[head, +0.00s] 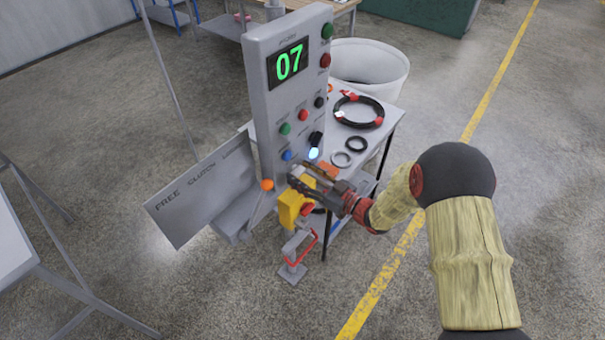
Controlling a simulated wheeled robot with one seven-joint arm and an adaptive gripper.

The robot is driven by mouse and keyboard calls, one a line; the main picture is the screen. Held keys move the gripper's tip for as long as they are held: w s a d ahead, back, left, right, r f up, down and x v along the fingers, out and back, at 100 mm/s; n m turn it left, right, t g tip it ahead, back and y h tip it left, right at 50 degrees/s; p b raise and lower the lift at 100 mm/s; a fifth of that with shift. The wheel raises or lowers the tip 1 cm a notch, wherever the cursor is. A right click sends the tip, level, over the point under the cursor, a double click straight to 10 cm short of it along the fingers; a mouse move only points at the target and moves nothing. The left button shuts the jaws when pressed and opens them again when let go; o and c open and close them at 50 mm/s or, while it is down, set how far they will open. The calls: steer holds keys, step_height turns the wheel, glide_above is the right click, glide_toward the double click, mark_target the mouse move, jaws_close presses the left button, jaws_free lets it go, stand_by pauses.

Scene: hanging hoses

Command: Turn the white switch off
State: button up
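The grey control panel (262,130) stands upright with a green "07" display (288,62). A small pale light (313,153) glows on its lower right face, just below a black knob (316,138). It is the only white-looking control I can make out, and I cannot tell whether it is the white switch. My gripper (294,176) comes in from the right, with its tips close in front of the panel's lower part, below the glowing light. The tips overlap the panel in this view, so contact is unclear. The finger gap is too small to judge.
Green, red, blue and orange buttons (267,185) dot the panel. A yellow part (291,208) hangs below my gripper. A table (392,113) with black hose rings (358,112) stands behind, beside a white bin (369,64). A tilted grey plate (205,195) juts left.

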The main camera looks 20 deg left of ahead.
steer(key=c, duration=1)
steer(key=shift+o, duration=0.2)
steer(key=shift+b, duration=0.45)
steer(key=n+b, duration=0.2)
steer(key=b, duration=0.1)
steer(key=n+b, duration=0.1)
steer(key=n, duration=0.1)
steer(key=shift+f+b, duration=0.25)
steer(key=shift+b, duration=0.05)
steer(key=n+b, duration=0.5)
steer(key=b, duration=0.2)
steer(key=n+b, duration=0.5)
steer(key=b, duration=0.2)
steer(key=shift+s+f+n, duration=0.15)
steer(key=shift+n, duration=0.25)
steer(key=n+b, duration=0.3)
steer(key=b, duration=0.1)
steer(key=shift+b, duration=0.3)
